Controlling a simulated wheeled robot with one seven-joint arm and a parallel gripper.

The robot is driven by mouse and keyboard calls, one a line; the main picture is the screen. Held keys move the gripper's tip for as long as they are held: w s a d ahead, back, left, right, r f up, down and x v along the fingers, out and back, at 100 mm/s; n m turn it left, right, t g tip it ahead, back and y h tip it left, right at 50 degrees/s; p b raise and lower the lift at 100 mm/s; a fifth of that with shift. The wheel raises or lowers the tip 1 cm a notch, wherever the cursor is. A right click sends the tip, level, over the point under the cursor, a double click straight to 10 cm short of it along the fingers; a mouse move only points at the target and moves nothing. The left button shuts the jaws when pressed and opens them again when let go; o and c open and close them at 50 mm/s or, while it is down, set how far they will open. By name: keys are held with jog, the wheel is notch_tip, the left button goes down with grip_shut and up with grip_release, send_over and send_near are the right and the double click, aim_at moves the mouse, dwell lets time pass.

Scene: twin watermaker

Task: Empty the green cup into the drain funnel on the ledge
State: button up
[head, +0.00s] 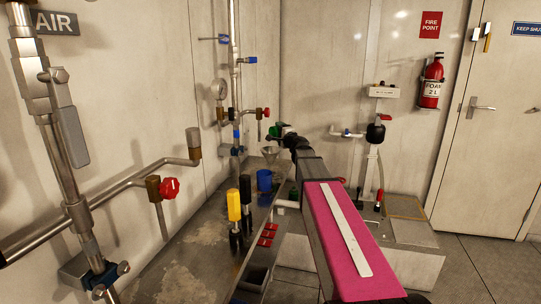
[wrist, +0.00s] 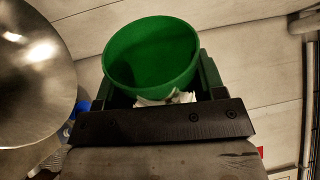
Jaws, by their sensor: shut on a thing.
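The green cup (wrist: 150,60) is between the fingers of my gripper (wrist: 158,88) in the wrist view. Its round mouth faces the camera and its inside looks plain green, with no contents that I can make out. In the head view the green cup (head: 275,130) shows small at the far end of my arm, with my gripper (head: 284,133) around it. The metal drain funnel (head: 270,153) is just below and left of the gripper, over the ledge. In the wrist view the shiny funnel (wrist: 38,65) is left of the cup, apart from it. The cup's exact tilt is unclear.
A blue container (head: 264,180) stands on the ledge (head: 185,265) below the funnel. Yellow-handled (head: 234,206) and black-handled (head: 246,190) tools stand nearer. Pipes with red valve handles (head: 169,188) line the left wall. Open floor lies at the right.

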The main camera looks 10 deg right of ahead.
jog(key=shift+s+a+r+n, duration=0.1)
jog(key=shift+a+r+n, duration=0.1)
jog(key=shift+n, duration=0.5)
jog(key=shift+f+n, duration=0.4)
jog(key=shift+f, duration=0.25)
dwell(0.7)
jog(key=shift+r, duration=0.5)
jog(key=shift+d+r+m, duration=0.1)
jog(key=shift+m, duration=0.4)
jog(key=shift+w+d+f+m, duration=0.15)
jog(key=shift+f+m, duration=0.1)
jog(key=shift+m, duration=0.4)
jog(key=shift+w+d+f+m, duration=0.1)
jog(key=shift+f+m, duration=0.1)
jog(key=shift+m, duration=0.45)
